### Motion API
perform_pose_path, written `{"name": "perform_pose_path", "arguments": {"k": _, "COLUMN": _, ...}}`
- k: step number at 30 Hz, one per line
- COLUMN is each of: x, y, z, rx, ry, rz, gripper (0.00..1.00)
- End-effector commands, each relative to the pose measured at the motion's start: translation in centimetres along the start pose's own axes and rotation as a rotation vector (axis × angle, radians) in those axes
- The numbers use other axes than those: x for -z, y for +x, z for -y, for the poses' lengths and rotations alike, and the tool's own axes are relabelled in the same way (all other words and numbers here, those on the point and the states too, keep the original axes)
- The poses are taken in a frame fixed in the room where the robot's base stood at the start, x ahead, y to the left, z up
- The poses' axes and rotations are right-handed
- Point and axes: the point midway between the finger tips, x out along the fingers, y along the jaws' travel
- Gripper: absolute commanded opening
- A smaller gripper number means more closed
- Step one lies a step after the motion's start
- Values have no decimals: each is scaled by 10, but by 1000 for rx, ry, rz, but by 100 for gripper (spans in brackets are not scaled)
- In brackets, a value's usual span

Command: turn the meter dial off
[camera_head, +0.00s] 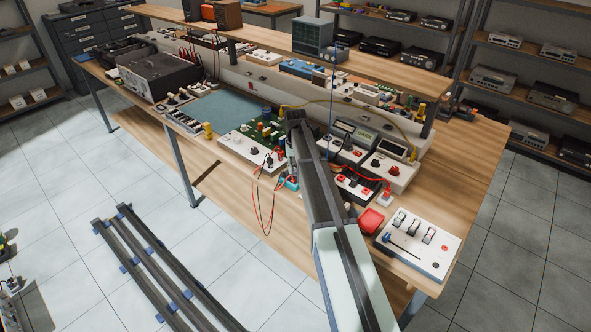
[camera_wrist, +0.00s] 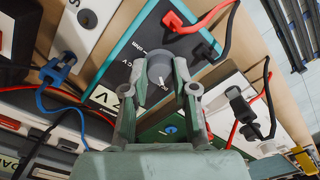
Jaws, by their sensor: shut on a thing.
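My gripper (camera_wrist: 160,90) is shut on the dial, with one finger on each side. The dial's lower part is partly hidden between the fingers. In the head view a small teal piece (camera_head: 292,182), probably the meter, shows beside my arm. My arm hides the rest of it, and the fingertips cannot be made out there.
Red and black leads (camera_wrist: 205,22) plug into the meter near the dial. A blue lead (camera_wrist: 45,92) lies to the left. Other instruments crowd the wooden bench (camera_head: 475,150).

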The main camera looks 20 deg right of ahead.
Motion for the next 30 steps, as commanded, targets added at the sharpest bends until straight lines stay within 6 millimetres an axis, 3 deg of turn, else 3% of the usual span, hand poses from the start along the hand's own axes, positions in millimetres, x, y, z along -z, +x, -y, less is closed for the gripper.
{"name": "perform_pose_path", "arguments": {"k": 18, "x": 0, "y": 1, "z": 0, "rx": -1, "ry": -489, "rz": 0, "gripper": 0}}
{"name": "perform_pose_path", "arguments": {"k": 30, "x": 0, "y": 0, "z": 1, "rx": 0, "ry": -618, "rz": 1, "gripper": 0}}
